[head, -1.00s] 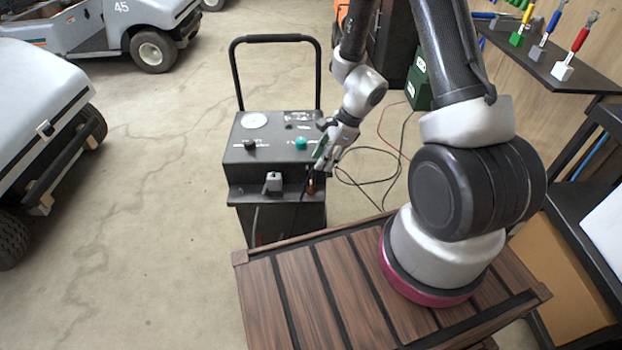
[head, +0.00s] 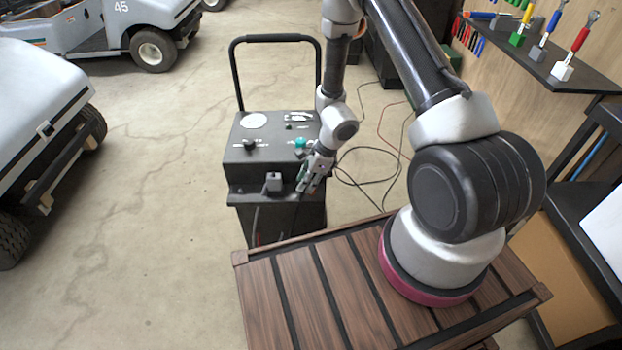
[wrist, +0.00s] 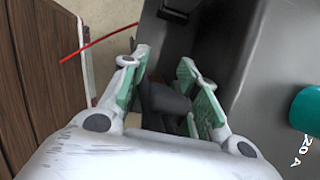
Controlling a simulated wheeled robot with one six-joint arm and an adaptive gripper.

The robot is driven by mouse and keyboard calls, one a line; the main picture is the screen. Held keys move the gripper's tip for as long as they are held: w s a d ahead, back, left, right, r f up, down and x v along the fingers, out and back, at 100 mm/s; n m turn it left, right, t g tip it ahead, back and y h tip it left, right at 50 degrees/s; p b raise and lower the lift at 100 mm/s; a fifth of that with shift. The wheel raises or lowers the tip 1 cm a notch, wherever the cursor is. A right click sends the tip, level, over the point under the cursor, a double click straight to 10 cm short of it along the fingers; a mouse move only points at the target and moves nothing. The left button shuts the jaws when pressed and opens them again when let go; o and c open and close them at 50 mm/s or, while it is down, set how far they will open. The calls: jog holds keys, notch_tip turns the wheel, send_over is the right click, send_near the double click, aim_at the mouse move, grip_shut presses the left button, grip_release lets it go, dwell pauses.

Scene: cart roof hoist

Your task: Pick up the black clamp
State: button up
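The black clamp (wrist: 167,100) is a dark shape between my gripper's two fingers in the wrist view; its lower part is hidden by the gripper. My gripper (wrist: 165,78) is open, with one green-padded finger on each side of the dark shape. I cannot tell whether the pads touch it. In the head view my gripper (head: 312,183) is at the right end of the front ledge of the dark charger (head: 250,155) and hides what is there.
A grey clamp (head: 273,182) stands on the ledge to the left of my gripper. The charger's teal knob (head: 300,142) is close behind my gripper, and its handle (head: 236,75) rises at the back. A red cable (wrist: 95,43) crosses the floor. The slatted wooden deck (head: 300,285) lies in front.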

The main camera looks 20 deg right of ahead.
jog(key=shift+a+f, duration=0.1)
jog(key=shift+c, duration=0.4)
grip_shut()
notch_tip(320, 180, up, 10)
jog(key=shift+r, duration=0.1)
dwell(0.5)
